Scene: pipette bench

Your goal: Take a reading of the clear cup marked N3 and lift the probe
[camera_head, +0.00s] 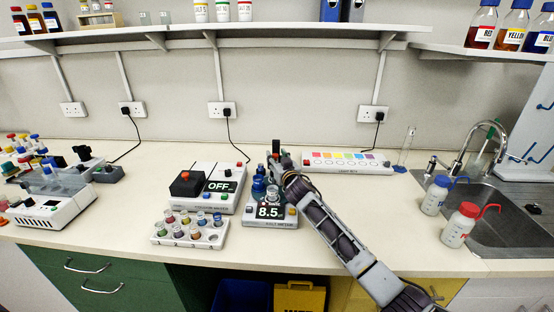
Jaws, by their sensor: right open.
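The salt meter (270,222) stands at the middle of the bench, and its display reads 8.5. A clear cup (272,197) appears to stand on it, just above the display; I cannot read its mark. A dark blue part (258,186) stands at the left on the meter; I cannot tell whether it is the probe. I cannot tell whether the fingers touch anything. My left gripper is out of view.
A white rack (190,242) of small coloured-capped cups stands left of the meter. A colour-strip box (347,168) lies behind. Two wash bottles (460,226) stand by the sink at right.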

